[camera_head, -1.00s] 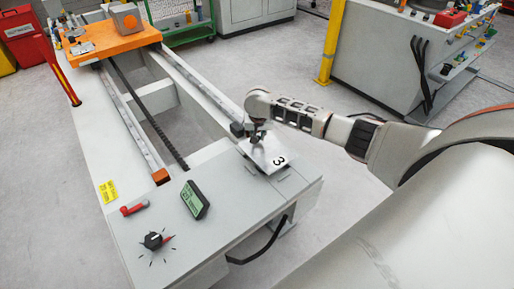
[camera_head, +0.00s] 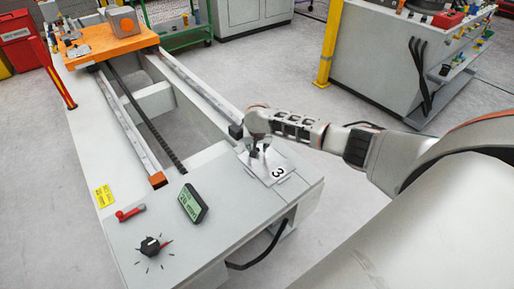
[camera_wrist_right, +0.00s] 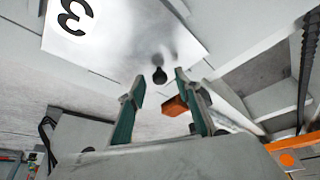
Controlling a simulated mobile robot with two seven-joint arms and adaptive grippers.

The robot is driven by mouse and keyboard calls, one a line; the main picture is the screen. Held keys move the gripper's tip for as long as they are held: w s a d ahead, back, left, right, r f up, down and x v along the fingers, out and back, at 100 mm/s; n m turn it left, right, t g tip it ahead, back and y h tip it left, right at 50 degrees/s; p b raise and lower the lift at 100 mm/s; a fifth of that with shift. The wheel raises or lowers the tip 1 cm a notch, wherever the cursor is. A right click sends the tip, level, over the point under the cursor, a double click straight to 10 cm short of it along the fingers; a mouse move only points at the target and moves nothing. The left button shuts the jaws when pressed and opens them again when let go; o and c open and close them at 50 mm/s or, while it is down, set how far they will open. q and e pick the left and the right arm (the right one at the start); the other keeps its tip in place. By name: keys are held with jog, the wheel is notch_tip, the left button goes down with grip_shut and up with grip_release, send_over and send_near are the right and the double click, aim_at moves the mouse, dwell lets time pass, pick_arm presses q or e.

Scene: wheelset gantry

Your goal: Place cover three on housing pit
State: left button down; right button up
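Cover three (camera_head: 274,175) is a light metal plate marked with a black "3". It lies at the right side of the bench top, near the rail's end. The right wrist view also shows cover three (camera_wrist_right: 120,35), with a dark round knob on it. My right gripper (camera_head: 259,153) is just above the cover, at its knob. In the right wrist view its two teal-padded fingers (camera_wrist_right: 158,88) stand apart, with the knob just beyond and between the tips. The housing pit is hidden, apparently beneath the cover. My left gripper is not in view.
The grey bench (camera_head: 150,205) carries a digital readout (camera_head: 192,203), a red-handled lever (camera_head: 130,212) and a rotary knob (camera_head: 151,246). Two rails run back to an orange carriage (camera_head: 108,45). A yellow post (camera_head: 330,45) and another machine stand at the back right.

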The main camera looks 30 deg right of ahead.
aim_at(257, 163)
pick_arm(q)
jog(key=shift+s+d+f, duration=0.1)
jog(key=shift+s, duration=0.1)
